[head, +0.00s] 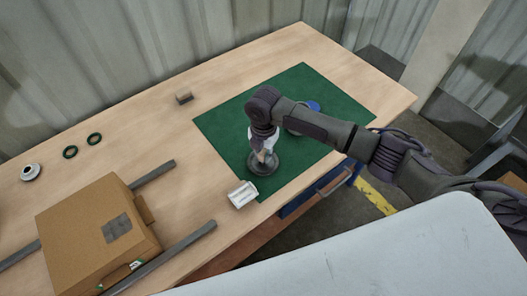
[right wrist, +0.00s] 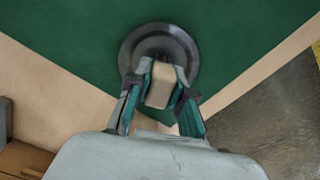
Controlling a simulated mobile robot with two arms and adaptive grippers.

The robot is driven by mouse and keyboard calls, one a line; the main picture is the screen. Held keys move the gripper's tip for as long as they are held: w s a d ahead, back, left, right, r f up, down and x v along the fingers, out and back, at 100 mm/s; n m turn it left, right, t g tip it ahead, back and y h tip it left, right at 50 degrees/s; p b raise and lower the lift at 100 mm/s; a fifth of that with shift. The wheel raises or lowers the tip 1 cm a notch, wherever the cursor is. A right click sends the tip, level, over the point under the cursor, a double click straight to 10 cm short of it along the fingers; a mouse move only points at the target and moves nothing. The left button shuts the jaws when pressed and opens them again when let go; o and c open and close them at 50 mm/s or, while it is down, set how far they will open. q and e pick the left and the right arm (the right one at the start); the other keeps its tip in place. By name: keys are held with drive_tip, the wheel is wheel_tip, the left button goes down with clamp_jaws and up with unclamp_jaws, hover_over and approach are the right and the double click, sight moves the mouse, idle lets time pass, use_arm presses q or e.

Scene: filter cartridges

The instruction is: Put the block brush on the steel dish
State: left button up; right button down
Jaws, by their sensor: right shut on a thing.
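My right gripper (head: 262,155) points down over the dark grey round steel dish (head: 267,168) on the green mat. In the right wrist view, the gripper (right wrist: 161,88) is shut on a tan block, the block brush (right wrist: 160,85), with a finger on each side. The brush is in front of the near middle part of the steel dish (right wrist: 188,45) in that view. Its underside is hidden, and I cannot tell whether it touches the dish. My left gripper is not in view.
The green mat (head: 225,125) also bears a blue round thing (head: 314,106), partly behind my arm. A white ribbed cartridge (head: 242,195) lies near the dish. A small brown block (head: 184,97), dark green rings (head: 94,139) and a cardboard box (head: 90,235) between grey rails are further left.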

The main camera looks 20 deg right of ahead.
sight(264, 151)
drive_tip(key=shift+f, duration=0.15)
drive_tip(key=c, duration=1)
unclamp_jaws()
drive_tip(key=shift+c, duration=0.2)
wheel_tip(264, 151, up, 12)
drive_tip(key=b, duration=0.1)
